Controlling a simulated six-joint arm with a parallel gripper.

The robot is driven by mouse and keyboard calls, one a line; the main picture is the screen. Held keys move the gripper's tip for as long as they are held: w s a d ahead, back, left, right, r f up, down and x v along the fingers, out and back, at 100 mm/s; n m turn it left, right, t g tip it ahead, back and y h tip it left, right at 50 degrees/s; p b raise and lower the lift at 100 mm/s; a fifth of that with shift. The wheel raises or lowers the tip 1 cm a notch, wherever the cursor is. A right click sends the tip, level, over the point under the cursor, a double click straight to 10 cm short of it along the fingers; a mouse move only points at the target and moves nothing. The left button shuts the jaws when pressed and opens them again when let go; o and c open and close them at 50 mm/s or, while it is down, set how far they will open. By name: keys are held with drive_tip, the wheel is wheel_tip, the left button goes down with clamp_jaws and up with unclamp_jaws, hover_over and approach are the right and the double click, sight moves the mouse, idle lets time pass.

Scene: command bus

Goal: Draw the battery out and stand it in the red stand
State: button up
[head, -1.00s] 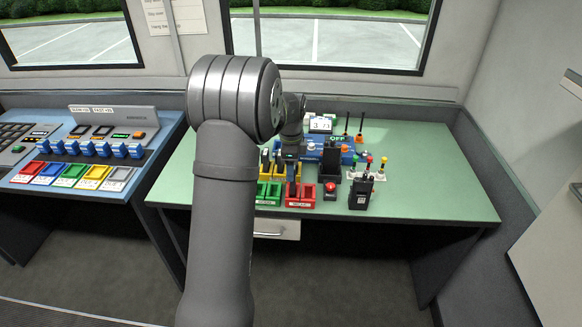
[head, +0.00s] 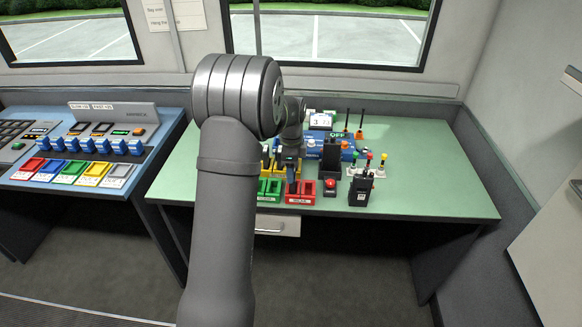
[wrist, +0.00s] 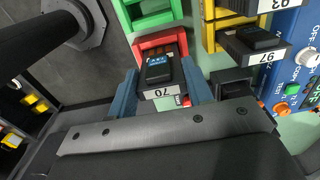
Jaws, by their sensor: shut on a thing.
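My gripper (wrist: 160,77) has its blue fingers shut on a dark battery (wrist: 157,72) with a blue display and a white number label. The battery is over or in the red stand (wrist: 145,43); I cannot tell whether it touches the stand's floor. In the head view, my gripper (head: 291,178) is at the left part of the red stand (head: 307,187), and the battery is mostly hidden by the wrist. The yellow charger (wrist: 210,35) holds other black batteries (wrist: 252,40) with number labels, to the right in the wrist view.
The green stand (head: 270,186) is directly left of the red one. A red button box (head: 330,187), a black radio (head: 359,192) and a blue unit reading OFF (head: 347,146) stand to the right and behind. The green table (head: 430,180) is clear at right.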

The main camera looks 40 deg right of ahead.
drive_tip(key=shift+f, duration=0.95)
drive_tip(key=o, duration=1.4)
drive_tip(key=shift+o, duration=0.2)
drive_tip(key=shift+r, duration=3.5)
drive_tip(key=shift+f, duration=0.1)
wheel_tip(320, 180, down, 7)
drive_tip(key=shift+r, duration=0.1)
drive_tip(key=shift+r, duration=0.1)
